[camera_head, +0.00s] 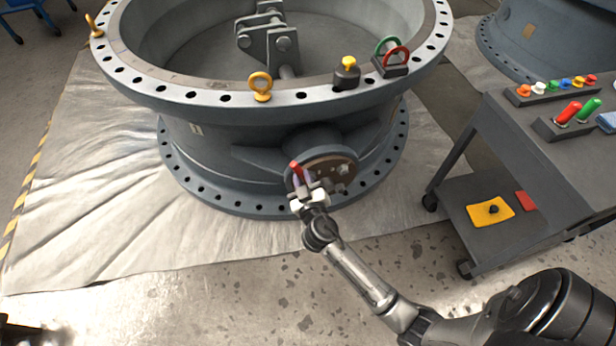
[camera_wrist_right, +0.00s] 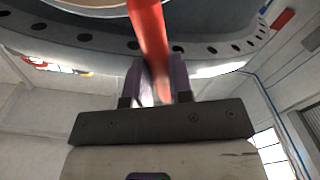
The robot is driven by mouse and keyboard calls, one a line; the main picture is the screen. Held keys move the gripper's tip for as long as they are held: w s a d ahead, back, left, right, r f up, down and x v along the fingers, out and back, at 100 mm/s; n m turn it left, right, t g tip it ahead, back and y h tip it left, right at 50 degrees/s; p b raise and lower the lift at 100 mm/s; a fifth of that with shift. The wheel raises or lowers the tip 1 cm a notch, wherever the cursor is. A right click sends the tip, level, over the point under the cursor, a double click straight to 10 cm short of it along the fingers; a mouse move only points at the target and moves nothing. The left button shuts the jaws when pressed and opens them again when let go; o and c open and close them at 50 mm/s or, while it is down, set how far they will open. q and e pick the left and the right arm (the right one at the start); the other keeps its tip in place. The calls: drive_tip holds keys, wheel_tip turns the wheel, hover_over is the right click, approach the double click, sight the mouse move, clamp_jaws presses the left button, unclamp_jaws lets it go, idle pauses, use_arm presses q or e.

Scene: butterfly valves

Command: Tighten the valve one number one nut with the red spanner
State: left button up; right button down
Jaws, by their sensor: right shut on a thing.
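The large grey butterfly valve (camera_head: 230,140) stands on a pale sheet in the head view. A brown round cover plate with nuts (camera_head: 342,170) is on its near side. My right gripper (camera_head: 308,190) is shut on the red spanner (camera_head: 295,170), in front of the left part of this plate. In the right wrist view, the red spanner (camera_wrist_right: 150,35) runs up from between the two fingers towards the valve. Its far end is out of that view. Whether it touches a nut I cannot tell.
A grey cart (camera_head: 500,165) stands at the right with coloured knobs, red and green handles (camera_head: 575,110) on top and a yellow plate (camera_head: 490,211) on its lower shelf. Yellow eyebolts (camera_head: 261,86) and red and green rings (camera_head: 392,55) stand on the valve rim. The floor in front is clear.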

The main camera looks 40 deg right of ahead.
drive_tip(key=shift+a, duration=0.1)
idle(0.3)
drive_tip(key=shift+v, duration=2)
drive_tip(key=shift+s+a, duration=0.2)
drive_tip(key=shift+s, duration=0.25)
drive_tip(key=shift+r, duration=0.15)
